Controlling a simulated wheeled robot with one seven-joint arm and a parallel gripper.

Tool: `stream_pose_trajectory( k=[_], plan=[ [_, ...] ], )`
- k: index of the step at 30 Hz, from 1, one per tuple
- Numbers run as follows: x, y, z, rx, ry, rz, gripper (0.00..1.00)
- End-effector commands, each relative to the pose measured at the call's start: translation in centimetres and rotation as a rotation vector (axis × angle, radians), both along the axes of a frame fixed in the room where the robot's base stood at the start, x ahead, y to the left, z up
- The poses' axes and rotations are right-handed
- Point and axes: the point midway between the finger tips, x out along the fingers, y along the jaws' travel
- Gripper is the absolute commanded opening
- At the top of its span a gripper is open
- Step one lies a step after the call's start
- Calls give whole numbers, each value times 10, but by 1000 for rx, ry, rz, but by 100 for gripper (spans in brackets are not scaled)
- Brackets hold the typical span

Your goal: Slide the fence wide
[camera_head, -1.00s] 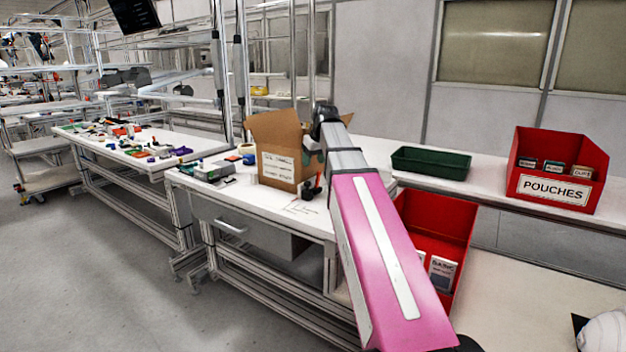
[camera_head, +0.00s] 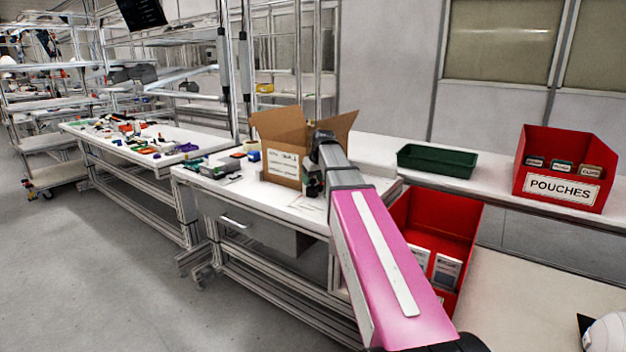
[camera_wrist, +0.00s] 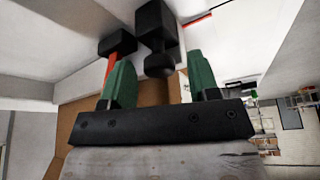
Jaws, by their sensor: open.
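My gripper (camera_wrist: 161,64) shows in the wrist view as two green fingers spread apart on a black bar. A black block with a rounded knob (camera_wrist: 158,62) shows between the fingers, with gaps on both sides; I cannot tell its depth. A second black block (camera_wrist: 117,42) with an orange-red bar (camera_wrist: 109,75) is beside the left finger. I cannot tell which of these parts is the fence. In the head view my gripper (camera_head: 314,184) is at the right side of an open cardboard box (camera_head: 281,165), mostly hidden behind my pink arm.
The box stands on a white bench (camera_head: 250,205) with small parts at its left. A green tray (camera_head: 436,161) and a red POUCHES bin (camera_head: 565,170) are on the back counter. Another red bin (camera_head: 440,228) is right of my arm. Open floor lies at left.

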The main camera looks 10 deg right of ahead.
Motion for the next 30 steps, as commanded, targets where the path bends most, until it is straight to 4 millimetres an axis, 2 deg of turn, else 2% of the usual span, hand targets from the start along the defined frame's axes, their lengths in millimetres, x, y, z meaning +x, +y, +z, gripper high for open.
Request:
stream_pose_trajectory(
  k=[7,12,16,19,27,30],
  plan=[
    [0,0,-1,0,0,0,55],
    [0,0,0,0,0,0,0],
    [-1,-1,-1,0,1,-1,0],
    [-11,-10,-1,1,1,-3,0],
    [-59,-56,-1,0,2,-4,0],
    [-71,-69,-1,-1,1,-2,0]
  ],
)
